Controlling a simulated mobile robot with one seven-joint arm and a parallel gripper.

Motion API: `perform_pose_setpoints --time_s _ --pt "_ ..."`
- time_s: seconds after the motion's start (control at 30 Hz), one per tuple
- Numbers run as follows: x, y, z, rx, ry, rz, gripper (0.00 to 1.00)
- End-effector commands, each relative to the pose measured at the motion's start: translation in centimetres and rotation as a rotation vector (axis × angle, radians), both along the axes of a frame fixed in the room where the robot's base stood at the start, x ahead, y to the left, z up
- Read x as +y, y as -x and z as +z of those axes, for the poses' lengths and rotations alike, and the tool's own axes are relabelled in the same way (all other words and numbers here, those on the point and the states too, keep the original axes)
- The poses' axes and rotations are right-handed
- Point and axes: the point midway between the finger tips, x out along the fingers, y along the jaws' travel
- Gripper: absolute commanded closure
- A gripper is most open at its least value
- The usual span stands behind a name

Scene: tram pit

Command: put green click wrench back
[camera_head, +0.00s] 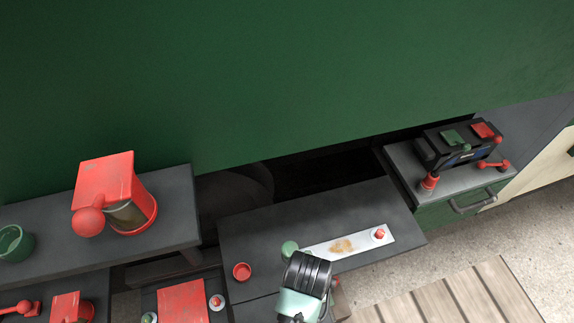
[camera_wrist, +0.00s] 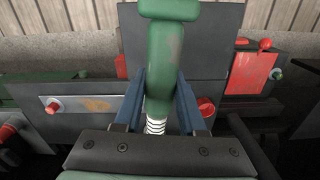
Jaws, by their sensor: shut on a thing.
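The green click wrench (camera_wrist: 165,60) fills the middle of the wrist view. Its wide end is at the top and a pale coil shows at its lower end. My gripper (camera_wrist: 160,98) has its two blue fingers closed on either side of the wrench's shaft. In the head view my gripper (camera_head: 306,275) is over the front part of the dark middle table (camera_head: 260,225). A green rounded end (camera_head: 289,248) shows just beyond it, probably the wrench; the rest is hidden behind the gripper.
A pale stained plate (camera_head: 350,245) with a red knob (camera_head: 379,234) lies on the table. A red cup (camera_head: 242,271) stands at left. A dark box (camera_head: 458,150) sits on the right cabinet (camera_head: 405,160). A red ball-handled device (camera_head: 108,190) stands on the left shelf. A green wall rises behind.

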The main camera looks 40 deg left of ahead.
Motion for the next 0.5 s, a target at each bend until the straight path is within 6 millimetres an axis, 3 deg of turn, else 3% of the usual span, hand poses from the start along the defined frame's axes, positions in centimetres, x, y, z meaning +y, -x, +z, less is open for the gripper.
perform_pose_setpoints --time_s 0.13,0.37,0.5 --pt "0.9 1.2 -0.7 -0.003 -0.002 0.108 1.0" --pt "0.9 1.1 -0.7 -0.004 -0.002 0.11 1.0" --pt "0.9 1.2 -2.0 -0.001 -0.001 0.108 1.0"
